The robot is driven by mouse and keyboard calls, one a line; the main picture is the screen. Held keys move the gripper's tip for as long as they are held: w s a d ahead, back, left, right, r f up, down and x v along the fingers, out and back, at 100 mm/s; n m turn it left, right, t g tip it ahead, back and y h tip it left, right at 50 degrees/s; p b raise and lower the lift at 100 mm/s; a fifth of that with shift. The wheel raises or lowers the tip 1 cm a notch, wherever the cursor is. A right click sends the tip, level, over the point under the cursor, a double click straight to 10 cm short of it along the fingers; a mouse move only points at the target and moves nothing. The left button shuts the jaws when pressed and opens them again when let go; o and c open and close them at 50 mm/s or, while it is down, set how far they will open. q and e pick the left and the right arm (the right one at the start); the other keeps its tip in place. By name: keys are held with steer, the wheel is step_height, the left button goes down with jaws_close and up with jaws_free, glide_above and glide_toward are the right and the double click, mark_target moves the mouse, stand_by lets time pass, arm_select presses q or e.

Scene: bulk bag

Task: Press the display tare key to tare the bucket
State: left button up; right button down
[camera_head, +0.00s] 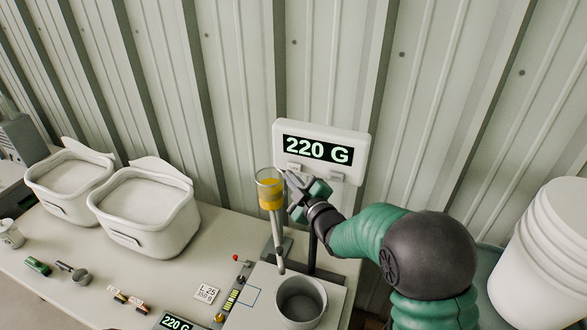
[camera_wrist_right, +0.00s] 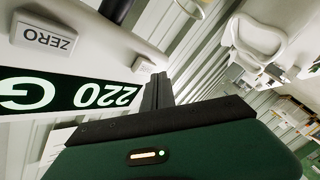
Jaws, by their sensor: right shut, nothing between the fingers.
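The white display (camera_head: 320,135) stands on a dark post and reads 220 G; part of it shows upside down in the wrist view (camera_wrist_right: 60,90). Two small keys sit along its lower edge. The ZERO key (camera_wrist_right: 49,41) is readable in the wrist view. The other key (camera_head: 294,167) is partly behind my right gripper (camera_head: 291,180), and its label is not readable. My right gripper is shut and empty, its tips at that key; I cannot tell whether they touch it. The grey bucket (camera_head: 302,318) stands on the scale below. My left gripper is out of view.
A clear cup with yellow contents (camera_head: 270,190) stands on a thin support just left of my gripper. Two white bins (camera_head: 145,232) are at left on the bench (camera_head: 75,275). White stacked buckets (camera_head: 545,255) stand at right. A lower readout (camera_head: 177,323) shows 220.

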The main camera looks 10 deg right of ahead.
steer(key=shift+w+d, duration=0.1)
steer(key=shift+w+d+r, duration=0.1)
steer(key=shift+w, duration=0.1)
steer(key=shift+w+d+b, duration=0.3)
steer(key=shift+w+b, duration=0.05)
steer(key=shift+b, duration=0.1)
stand_by(0.7)
steer(key=shift+s+a, duration=0.1)
steer(key=shift+s+a+b, duration=0.4)
steer(key=shift+s+b, duration=0.1)
steer(key=shift+s, duration=0.15)
